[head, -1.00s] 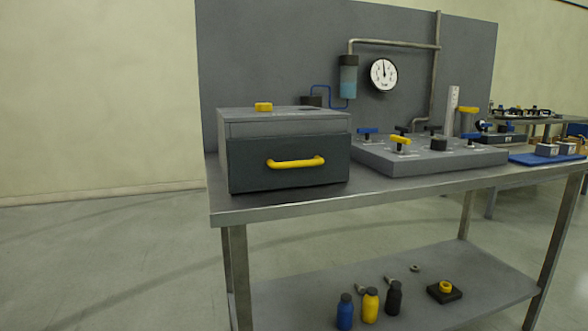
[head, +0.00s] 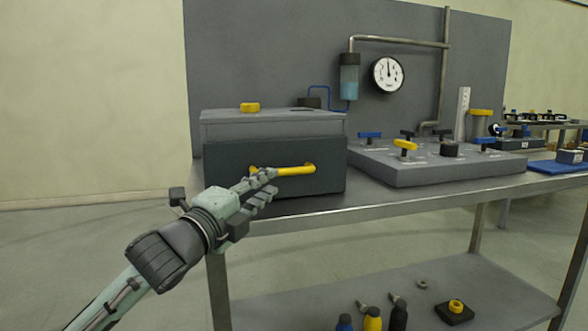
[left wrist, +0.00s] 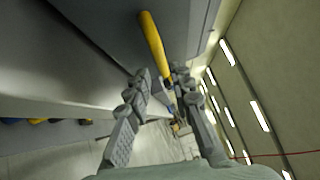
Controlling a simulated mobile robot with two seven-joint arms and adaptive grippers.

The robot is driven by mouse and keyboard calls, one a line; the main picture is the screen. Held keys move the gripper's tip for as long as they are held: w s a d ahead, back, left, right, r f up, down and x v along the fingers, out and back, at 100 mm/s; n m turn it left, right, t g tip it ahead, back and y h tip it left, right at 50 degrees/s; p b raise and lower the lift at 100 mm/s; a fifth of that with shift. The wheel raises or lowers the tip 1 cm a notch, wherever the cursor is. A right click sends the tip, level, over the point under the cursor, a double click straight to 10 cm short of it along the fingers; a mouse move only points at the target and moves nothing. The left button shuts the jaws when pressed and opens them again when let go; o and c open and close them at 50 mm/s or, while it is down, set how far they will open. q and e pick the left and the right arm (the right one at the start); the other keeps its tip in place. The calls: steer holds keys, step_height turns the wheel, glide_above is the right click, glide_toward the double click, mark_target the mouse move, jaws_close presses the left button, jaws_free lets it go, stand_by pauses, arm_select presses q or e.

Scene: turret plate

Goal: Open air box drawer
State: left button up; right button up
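The air box (head: 272,130) is a grey box at the left end of the metal bench. Its dark drawer front (head: 300,187) carries a yellow bar handle (head: 295,170). I see no clear gap around the drawer front. My left gripper (head: 262,178) is at the left end of the handle and hides that end in the head view. In the left wrist view the yellow handle (left wrist: 154,40) runs between the two fingers (left wrist: 160,80). The fingers stand apart on either side of it; a firm grip does not show. My right gripper is not in view.
A grey valve panel (head: 440,170) with coloured knobs stands right of the box. A gauge (head: 387,74) and pipes are on the back panel. Dark, yellow and blue bottles (head: 372,320) stand on the lower shelf. The floor at left is clear.

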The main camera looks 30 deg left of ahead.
mark_target(280, 173)
arm_select(q)
steer(key=shift+w+r, duration=0.25)
steer(key=shift+w, duration=0.2)
steer(key=w, duration=0.4)
steer(key=shift+w+a+r+p, duration=0.2)
steer(key=shift+r+p, duration=0.05)
steer(key=shift+p, duration=0.1)
steer(key=shift+w, duration=0.7)
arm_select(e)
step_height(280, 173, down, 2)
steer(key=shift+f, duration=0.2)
arm_select(q)
jaws_close()
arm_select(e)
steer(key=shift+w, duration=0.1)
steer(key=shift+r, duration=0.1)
